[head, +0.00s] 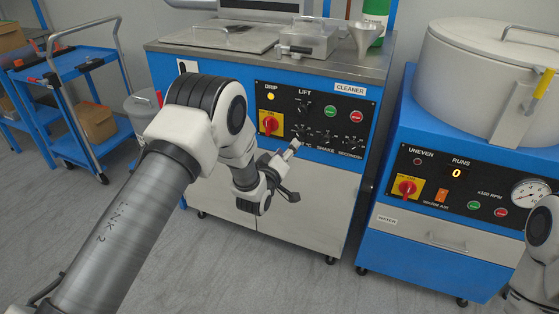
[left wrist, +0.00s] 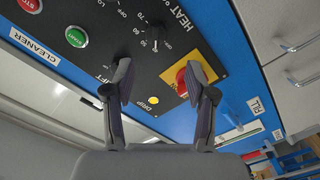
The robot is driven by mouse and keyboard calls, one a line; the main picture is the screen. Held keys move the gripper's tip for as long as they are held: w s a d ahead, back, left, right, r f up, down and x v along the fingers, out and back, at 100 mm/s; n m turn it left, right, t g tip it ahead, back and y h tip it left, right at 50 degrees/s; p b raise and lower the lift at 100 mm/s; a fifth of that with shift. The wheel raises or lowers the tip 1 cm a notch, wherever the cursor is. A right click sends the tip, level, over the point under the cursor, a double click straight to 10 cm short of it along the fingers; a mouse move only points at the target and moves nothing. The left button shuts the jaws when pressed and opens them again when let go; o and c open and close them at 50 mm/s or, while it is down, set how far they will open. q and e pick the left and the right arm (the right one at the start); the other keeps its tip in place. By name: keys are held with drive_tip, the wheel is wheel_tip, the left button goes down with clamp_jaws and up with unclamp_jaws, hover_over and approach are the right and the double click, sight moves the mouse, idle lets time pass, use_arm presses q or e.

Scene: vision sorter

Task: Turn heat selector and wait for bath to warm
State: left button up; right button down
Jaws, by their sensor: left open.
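The heat selector, a black knob (left wrist: 157,41) with a number scale around it, shows in the left wrist view on the black panel (left wrist: 110,35) of the cleaner. Its pointer is near the low numbers. My left gripper (left wrist: 158,68) is open, its two fingers apart in front of the panel with nothing between them. The knob lies beyond the fingertips, seemingly not touched. In the head view the left gripper (head: 283,160) is at the lower edge of the cleaner's panel (head: 318,108). The bath itself is hard to make out. My right gripper is out of view.
A red switch on yellow (head: 269,123) and a lit yellow drip lamp (head: 270,96) are left on the panel. Green (head: 330,111) and red (head: 355,116) buttons are right. A blue spinner machine (head: 400,140) stands right, a blue trolley (head: 75,75) left.

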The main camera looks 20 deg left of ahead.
sight(299, 137)
use_arm(q)
drive_tip(key=w, duration=0.2)
drive_tip(key=w+b, duration=0.1)
drive_tip(key=w, duration=0.2)
drive_tip(key=w+d, duration=0.1)
drive_tip(key=w, duration=0.2)
drive_tip(key=shift+b, duration=0.35)
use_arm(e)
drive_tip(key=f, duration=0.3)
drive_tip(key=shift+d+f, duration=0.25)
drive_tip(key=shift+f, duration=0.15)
use_arm(q)
drive_tip(key=shift+c, duration=0.3)
clamp_jaws()
